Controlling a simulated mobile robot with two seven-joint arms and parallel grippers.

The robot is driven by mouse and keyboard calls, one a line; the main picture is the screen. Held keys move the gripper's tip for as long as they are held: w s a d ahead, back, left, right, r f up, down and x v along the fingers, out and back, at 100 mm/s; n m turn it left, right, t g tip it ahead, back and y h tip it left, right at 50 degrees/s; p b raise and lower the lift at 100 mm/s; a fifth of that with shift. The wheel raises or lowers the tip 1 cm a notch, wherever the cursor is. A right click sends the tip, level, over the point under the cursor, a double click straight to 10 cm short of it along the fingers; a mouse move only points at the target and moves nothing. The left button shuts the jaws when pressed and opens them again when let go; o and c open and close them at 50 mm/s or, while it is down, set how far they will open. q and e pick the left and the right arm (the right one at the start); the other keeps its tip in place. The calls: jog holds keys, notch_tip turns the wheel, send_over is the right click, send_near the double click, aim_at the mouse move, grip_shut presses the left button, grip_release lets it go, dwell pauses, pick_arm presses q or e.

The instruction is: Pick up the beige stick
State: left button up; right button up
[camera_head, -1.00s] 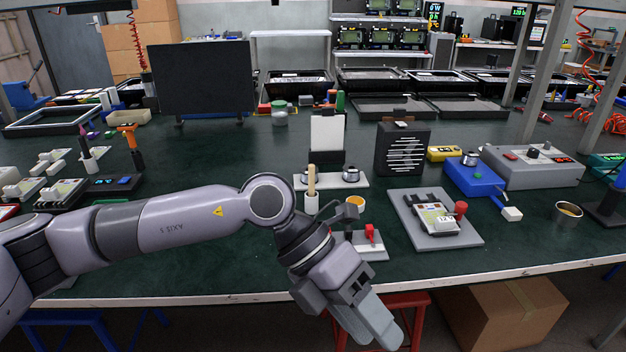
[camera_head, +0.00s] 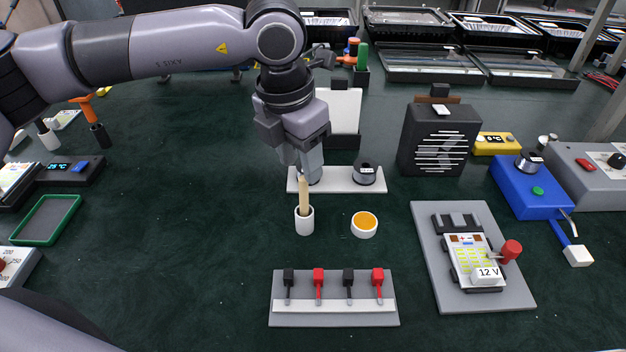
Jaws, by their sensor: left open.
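The beige stick (camera_head: 303,194) stands nearly upright in a small white cup (camera_head: 304,222) near the middle of the green table. Its lower end is hidden in the cup. My left gripper (camera_head: 309,172) points down just above and behind the stick's top. It is open, with nothing seen between its fingers. The fingers overlap one another in this view, so I cannot tell whether they touch the stick. My right gripper is not in view.
An orange-filled white cup (camera_head: 364,225) stands right of the stick. A clip board (camera_head: 334,312) with black and red clips lies in front. A dark louvred box (camera_head: 438,140) stands right. Table left of the stick is clear.

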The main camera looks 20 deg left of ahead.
aim_at(303, 178)
pick_arm(q)
jog(key=shift+w+f, duration=0.1)
jog(key=shift+f, duration=0.15)
jog(key=f, duration=0.6)
jog(key=shift+w+d+f, duration=0.2)
jog(key=shift+w, duration=0.2)
grip_shut()
